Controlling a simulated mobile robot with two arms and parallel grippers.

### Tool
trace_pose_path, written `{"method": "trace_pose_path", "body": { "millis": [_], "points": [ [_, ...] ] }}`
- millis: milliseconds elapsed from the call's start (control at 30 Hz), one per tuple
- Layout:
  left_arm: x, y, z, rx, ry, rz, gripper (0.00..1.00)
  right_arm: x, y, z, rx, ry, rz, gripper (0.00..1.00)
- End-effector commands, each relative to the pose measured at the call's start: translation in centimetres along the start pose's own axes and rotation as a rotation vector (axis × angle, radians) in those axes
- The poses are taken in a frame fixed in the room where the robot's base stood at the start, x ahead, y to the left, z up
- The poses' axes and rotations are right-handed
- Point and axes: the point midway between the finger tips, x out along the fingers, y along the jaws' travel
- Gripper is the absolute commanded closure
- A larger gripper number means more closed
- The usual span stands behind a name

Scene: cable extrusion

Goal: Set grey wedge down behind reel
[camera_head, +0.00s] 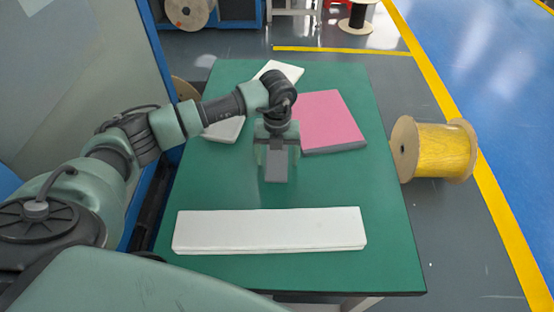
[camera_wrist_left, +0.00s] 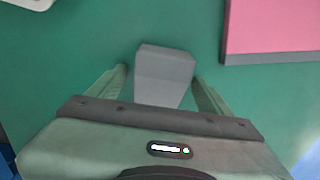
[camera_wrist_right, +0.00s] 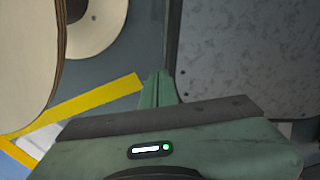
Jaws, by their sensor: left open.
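The grey wedge (camera_head: 276,170) is on the green table, near its middle. My left gripper (camera_head: 277,155) is over it with its fingers open. In the left wrist view the wedge (camera_wrist_left: 165,72) lies between the two spread fingers; a small gap shows beside it. A reel with yellow cable (camera_head: 446,151) and wooden flanges lies on its side on the floor, right of the table. My right gripper (camera_wrist_right: 158,88) shows only in the right wrist view, fingers together and empty. A large wooden disc (camera_wrist_right: 28,60) is left of it there.
On the green table (camera_head: 220,190) are a long white block (camera_head: 270,229) in front, a pink-topped slab (camera_head: 331,118) and white pieces (camera_head: 279,71) at the back. Another reel (camera_head: 356,18) stands far back. Yellow lines (camera_head: 455,115) cross the floor.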

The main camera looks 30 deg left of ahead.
Motion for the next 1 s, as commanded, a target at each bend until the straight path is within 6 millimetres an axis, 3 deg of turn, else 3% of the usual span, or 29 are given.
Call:
{"method": "trace_pose_path", "body": {
  "millis": [67, 333, 400, 767, 1000],
  "points": [
    [0.0, 0.0, 0.0, 0.000, 0.000, 0.000, 0.20, 0.0, 0.1, 0.0, 0.000, 0.000, 0.001, 1.00],
    [-0.1, 0.0, 0.0, 0.000, 0.000, 0.000, 0.92, 0.0, 0.5, 0.1, -0.003, -0.002, 0.006, 1.00],
    [-0.1, 0.0, 0.0, 0.000, -0.001, -0.001, 1.00, 0.0, 0.6, 0.1, -0.003, -0.002, 0.007, 1.00],
    [-1.1, -0.1, 0.1, 0.000, -0.002, -0.002, 1.00, 0.1, 0.7, 0.2, -0.003, -0.002, 0.008, 1.00],
    [-5.3, -0.1, 0.2, 0.001, -0.006, -0.005, 1.00, 0.5, 0.7, 0.2, -0.003, -0.002, 0.008, 1.00]
  ]
}}
